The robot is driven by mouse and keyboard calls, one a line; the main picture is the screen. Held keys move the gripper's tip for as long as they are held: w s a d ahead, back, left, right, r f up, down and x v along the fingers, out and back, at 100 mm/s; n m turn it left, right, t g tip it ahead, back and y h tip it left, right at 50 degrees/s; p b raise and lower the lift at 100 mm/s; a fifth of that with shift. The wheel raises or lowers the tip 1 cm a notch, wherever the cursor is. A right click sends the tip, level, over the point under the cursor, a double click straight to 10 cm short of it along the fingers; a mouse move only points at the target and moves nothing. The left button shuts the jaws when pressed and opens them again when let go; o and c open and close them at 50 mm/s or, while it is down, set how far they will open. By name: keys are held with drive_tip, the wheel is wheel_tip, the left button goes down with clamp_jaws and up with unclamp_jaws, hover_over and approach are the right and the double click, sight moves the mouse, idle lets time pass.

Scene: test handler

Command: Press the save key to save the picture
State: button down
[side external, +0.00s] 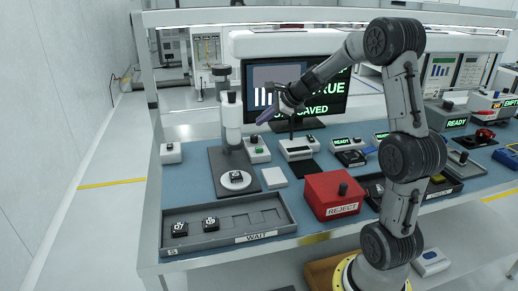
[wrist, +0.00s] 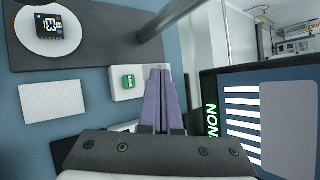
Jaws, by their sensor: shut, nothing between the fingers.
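A small green key (wrist: 129,82) with white marks too small to read sits on a white box (wrist: 124,94). I take it for the save key. In the side view a green-topped white box (side external: 257,155) stands beside the microscope-like stand. My gripper (side external: 262,120) has purple fingers, shut and empty, above the bench and in front of the monitor (side external: 325,112). In the wrist view my fingertips (wrist: 160,72) show just right of the green key; they look apart from it. The monitor shows white bars and green text, partly hidden by my arm, including "TRUE" and "SAVED".
A black chip (wrist: 52,28) marked E3 lies on a white disc under the stand (side external: 231,120). A white pad (side external: 274,177) lies beside it. A WAIT tray (side external: 270,238) with two chips and a red REJECT box (side external: 322,190) are in front. Other key boxes (side external: 299,148) stand right.

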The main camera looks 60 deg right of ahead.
sight(263, 149)
drive_tip(key=shift+f, duration=3.35)
drive_tip(key=shift+f, duration=0.95)
idle(0.7)
drive_tip(key=shift+r, duration=0.95)
drive_tip(key=shift+r, duration=2.55)
